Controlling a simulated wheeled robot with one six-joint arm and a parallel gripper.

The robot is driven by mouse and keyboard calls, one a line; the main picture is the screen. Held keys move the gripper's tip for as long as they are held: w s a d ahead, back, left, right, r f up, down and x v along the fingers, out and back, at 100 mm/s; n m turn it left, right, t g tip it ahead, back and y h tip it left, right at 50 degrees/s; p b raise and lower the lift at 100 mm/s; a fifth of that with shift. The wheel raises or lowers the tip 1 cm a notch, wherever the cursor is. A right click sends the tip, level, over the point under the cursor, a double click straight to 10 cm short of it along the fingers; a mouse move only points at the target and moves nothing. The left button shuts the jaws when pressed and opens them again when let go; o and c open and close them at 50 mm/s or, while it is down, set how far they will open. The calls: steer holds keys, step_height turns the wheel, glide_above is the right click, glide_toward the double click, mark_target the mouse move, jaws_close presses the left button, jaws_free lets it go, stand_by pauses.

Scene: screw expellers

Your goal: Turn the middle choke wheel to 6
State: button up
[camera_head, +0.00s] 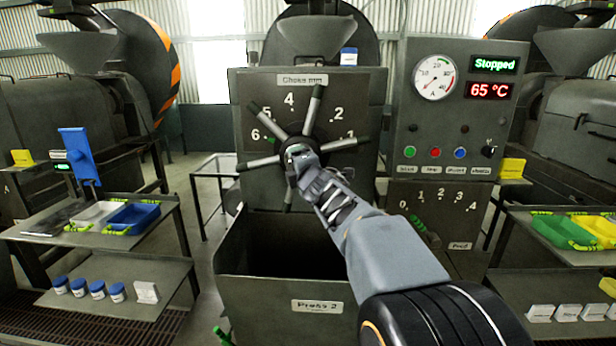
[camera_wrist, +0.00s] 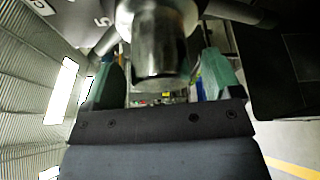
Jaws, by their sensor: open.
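The middle choke wheel (camera_head: 297,147) is on the front of the middle press, under the plate "Choke mm". It has a round hub and several grey spokes. Its dial (camera_head: 289,99) shows 6, 5, 4, 2 and 1 from left to right; the upper right spoke covers the place between 4 and 2. My gripper (camera_head: 312,175) is at the hub and hides part of it. In the wrist view, the hub (camera_wrist: 160,45) sits between the two green-padded fingers of my gripper (camera_wrist: 163,78). The fingers are open, with gaps visible beside the hub.
A panel (camera_head: 447,110) to the right reads Stopped and 65 °C, with a gauge, buttons and a lower 0–4 dial. An open bin labelled Press 2 (camera_head: 285,288) stands below the wheel. Shelves with trays stand left (camera_head: 60,232) and right (camera_head: 560,250).

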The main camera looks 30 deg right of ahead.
steer(key=s+a+p, duration=0.1)
steer(key=s+p, duration=0.1)
steer(key=s, duration=0.9)
steer(key=shift+s+a+r, duration=0.3)
steer(key=shift+r, duration=0.1)
steer(key=s+d+f+m+g+h, duration=0.1)
steer(key=s+f+m+g, duration=0.25)
steer(key=f+m, duration=0.35)
steer(key=s+d+f+m+g+h, duration=0.1)
steer(key=s+f+m+g+h, duration=0.15)
steer(key=f+m+g, duration=0.4)
steer(key=s+a+f+m+g+y, duration=0.1)
steer(key=s+a+f+m+y, duration=0.1)
steer(key=s+a+f+y, duration=0.1)
steer(key=s+a+f+m+g+y, duration=0.2)
steer(key=s+a+f, duration=0.4)
steer(key=a, duration=0.4)
steer(key=shift+s+a+f+m+y, duration=0.2)
steer(key=shift+s+m+y, duration=0.15)
steer(key=shift+s+y, duration=0.2)
